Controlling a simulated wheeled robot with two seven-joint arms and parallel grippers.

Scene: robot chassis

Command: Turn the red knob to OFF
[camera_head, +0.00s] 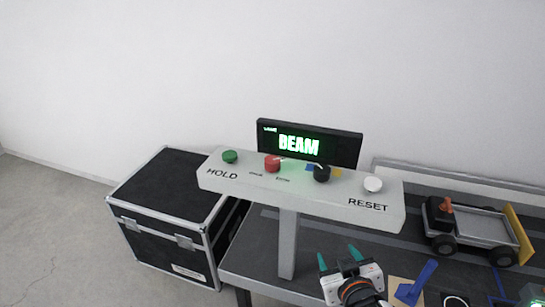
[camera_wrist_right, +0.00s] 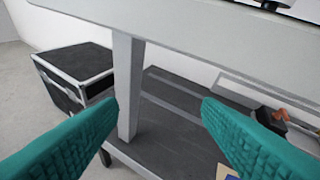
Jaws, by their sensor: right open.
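The red knob (camera_head: 272,163) sits on top of the white control panel (camera_head: 230,178), left of its middle, with a light pointer towards the right. A green button (camera_head: 230,156) is left of it, a black knob (camera_head: 322,173) and a white button (camera_head: 373,184) right of it. My right gripper (camera_head: 338,261) is below and in front of the panel, apart from the knob. Its teal fingers (camera_wrist_right: 160,112) are spread and empty in the right wrist view, with the panel's post (camera_wrist_right: 128,85) beyond them. The red knob is outside that view. My left gripper is not in view.
A screen (camera_head: 310,143) reading BEAM stands behind the panel. A black case (camera_head: 165,205) is at left. A toy truck (camera_head: 475,227) stands on the dark table (camera_head: 255,255) at right. A blue tool (camera_head: 416,283) lies near my right gripper.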

